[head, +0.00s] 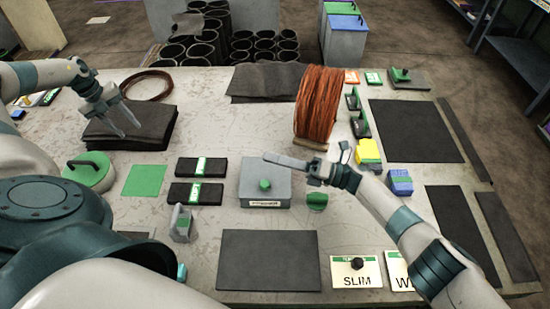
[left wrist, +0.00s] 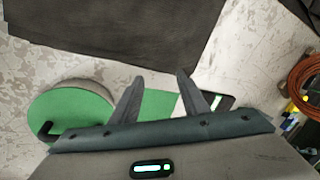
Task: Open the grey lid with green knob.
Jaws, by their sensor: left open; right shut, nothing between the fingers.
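My left gripper (head: 130,123) is open and empty, over the dark rubber sheets at the left, well away from the lid. Its two spread fingers (left wrist: 157,88) show in the left wrist view, with no lid between them.
A copper wire spool (head: 322,103) stands behind my right gripper. A round green lid (head: 88,171), green square (head: 145,181) and black-wrapped packs (head: 202,167) lie left of the box. A grey weight (head: 181,224) stands at front left. A dark mat (head: 268,262) lies in front.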

